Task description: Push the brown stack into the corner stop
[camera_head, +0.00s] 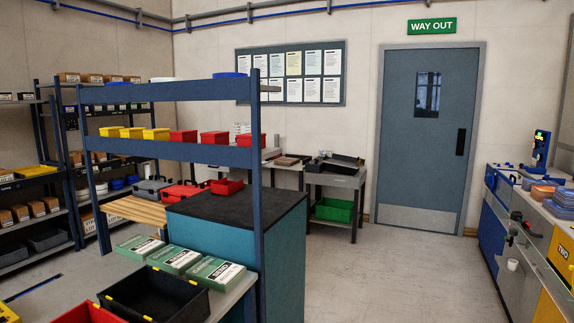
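Neither of my grippers shows in the head view. I see nothing that I can clearly name as the brown stack or the corner stop. Some small orange-brown pieces (543,191) lie on the workbench at the right edge, beside blue ones (564,197). They are too small to tell whether they are the task's stack.
A blue shelf rack (200,150) with red and yellow bins stands in front. Green-and-white boxes (175,259) and a black bin (152,295) sit on its low shelf. A dark-topped teal cabinet (280,250) stands behind. Open floor (410,270) leads to the grey door (428,140).

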